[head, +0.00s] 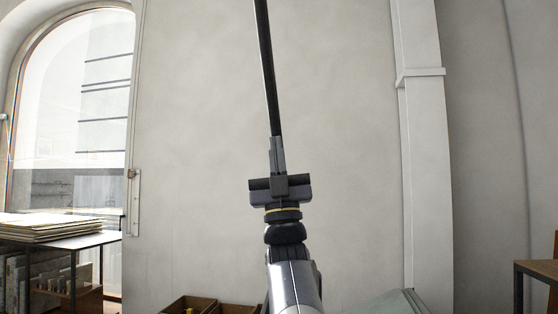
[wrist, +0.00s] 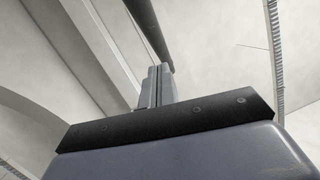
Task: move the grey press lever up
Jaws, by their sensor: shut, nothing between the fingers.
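A long dark grey rod, which looks like the press lever (head: 266,65), runs from the top edge of the head view down to my fingertips. It tilts slightly, its lower end to the right. My gripper (head: 277,142) points up, its fingers shut with nothing between them. In the wrist view the lever (wrist: 148,25) comes down from the top and passes close by the tips of my gripper (wrist: 155,72). I cannot tell whether they touch. The rest of the press is not clearly in view.
A table (head: 62,243) with stacked sheets (head: 45,226) stands at the left by an arched window (head: 85,90). Open wooden boxes (head: 190,303) are low in front, and a grey-green surface (head: 395,304) is at lower right. A brown wooden table (head: 538,268) is at far right.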

